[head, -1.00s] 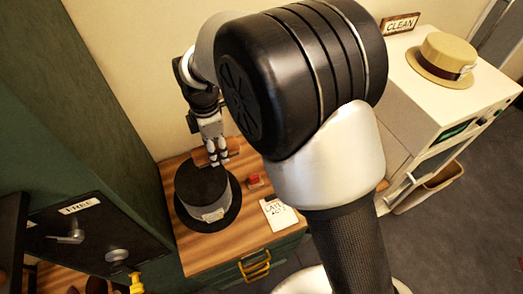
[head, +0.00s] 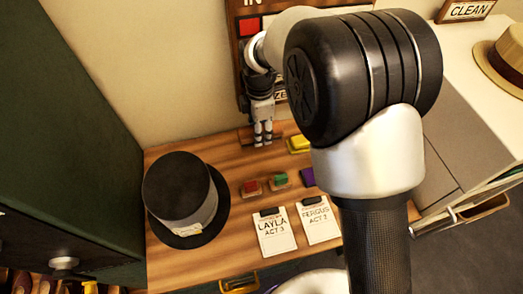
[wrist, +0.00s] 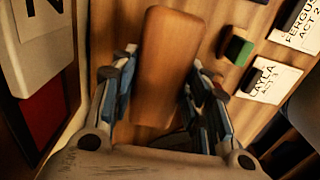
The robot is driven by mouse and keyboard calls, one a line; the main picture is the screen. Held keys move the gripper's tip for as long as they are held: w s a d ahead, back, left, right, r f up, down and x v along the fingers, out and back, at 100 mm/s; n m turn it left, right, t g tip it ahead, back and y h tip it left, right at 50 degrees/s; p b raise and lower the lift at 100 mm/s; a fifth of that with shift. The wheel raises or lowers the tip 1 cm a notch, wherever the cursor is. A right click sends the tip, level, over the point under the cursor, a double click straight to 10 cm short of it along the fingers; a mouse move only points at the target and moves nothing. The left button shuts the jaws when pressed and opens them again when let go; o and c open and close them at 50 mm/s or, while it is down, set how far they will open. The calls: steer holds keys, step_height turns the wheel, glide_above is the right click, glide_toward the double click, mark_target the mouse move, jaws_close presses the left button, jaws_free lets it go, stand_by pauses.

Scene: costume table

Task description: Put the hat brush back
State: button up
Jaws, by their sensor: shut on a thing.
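My gripper (head: 263,139) is at the back of the wooden table, near the wall. In the wrist view my gripper (wrist: 160,95) is shut on the hat brush (wrist: 166,50), a brown wooden block-shaped brush lying lengthwise between the fingers. In the head view only a little of the brush shows around the fingertips. I cannot tell whether it touches the table. The black top hat (head: 178,186), with a grey band and a tag, sits on the table to the left, apart from my gripper.
The wooden table (head: 240,215) holds a red block (head: 251,188), a green block (head: 279,180), a yellow block (head: 299,144) and a purple block (head: 308,177). Two clipboards, Layla (head: 274,232) and Fergus (head: 318,220), lie in front. A wall board (head: 237,60) stands behind my gripper.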

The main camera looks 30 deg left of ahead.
mark_target(261, 155)
step_height(261, 155, down, 10)
steer(key=shift+r+b, duration=0.1)
steer(key=shift+b, duration=1.1)
steer(key=shift+f, duration=0.2)
steer(key=o, duration=0.9)
steer(key=shift+o, duration=0.2)
step_height(261, 155, up, 12)
steer(key=p, duration=0.3)
steer(key=shift+r, duration=0.2)
